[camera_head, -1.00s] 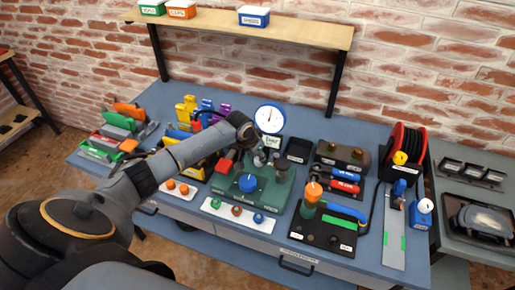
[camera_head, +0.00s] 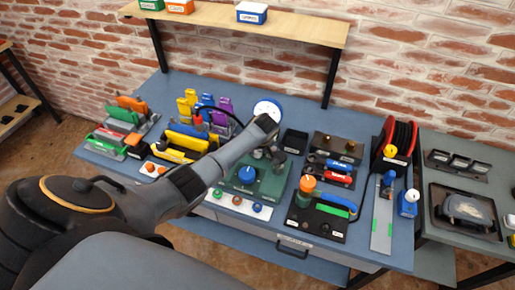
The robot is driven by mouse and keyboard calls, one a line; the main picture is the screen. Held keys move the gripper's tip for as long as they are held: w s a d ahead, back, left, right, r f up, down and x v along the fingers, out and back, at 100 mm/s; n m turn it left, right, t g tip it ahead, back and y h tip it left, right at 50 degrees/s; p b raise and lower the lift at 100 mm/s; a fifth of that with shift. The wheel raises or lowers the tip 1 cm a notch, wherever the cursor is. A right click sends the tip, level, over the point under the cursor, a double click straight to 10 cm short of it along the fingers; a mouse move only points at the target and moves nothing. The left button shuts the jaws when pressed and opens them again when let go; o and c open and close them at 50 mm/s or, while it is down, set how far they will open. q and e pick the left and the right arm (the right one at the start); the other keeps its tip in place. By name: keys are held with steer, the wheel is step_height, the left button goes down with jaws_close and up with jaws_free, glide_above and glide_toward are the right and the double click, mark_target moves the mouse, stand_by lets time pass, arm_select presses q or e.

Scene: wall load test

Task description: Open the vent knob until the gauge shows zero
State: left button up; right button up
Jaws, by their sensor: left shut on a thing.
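The round white gauge (camera_head: 265,104) with a blue rim stands at the back of the green test fixture (camera_head: 272,188). My left wrist covers its lower right part, and I cannot read its needle. My left gripper (camera_head: 269,154) reaches down over the back of the fixture, just below the gauge. It is small and mostly hidden by my wrist. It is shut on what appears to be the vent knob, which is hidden. A blue knob (camera_head: 246,175) on the fixture's front left stands clear of the gripper. My right gripper is not in view.
A black plate with a green and orange tool (camera_head: 305,186) lies right of the fixture. A red hose reel (camera_head: 398,143) stands further right. Yellow, blue and purple clamps (camera_head: 206,108) stand left. A wooden shelf (camera_head: 300,30) spans the back. Bare bench is narrow.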

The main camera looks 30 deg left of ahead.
arm_select(q)
steer(key=shift+n+g, duration=0.3)
steer(key=shift+n, duration=0.5)
steer(key=o, duration=1.1)
steer(key=shift+w, duration=0.1)
steer(key=shift+o, duration=0.2)
steer(key=v, duration=1.2)
steer(key=shift+d, duration=0.2)
steer(key=shift+f, duration=0.15)
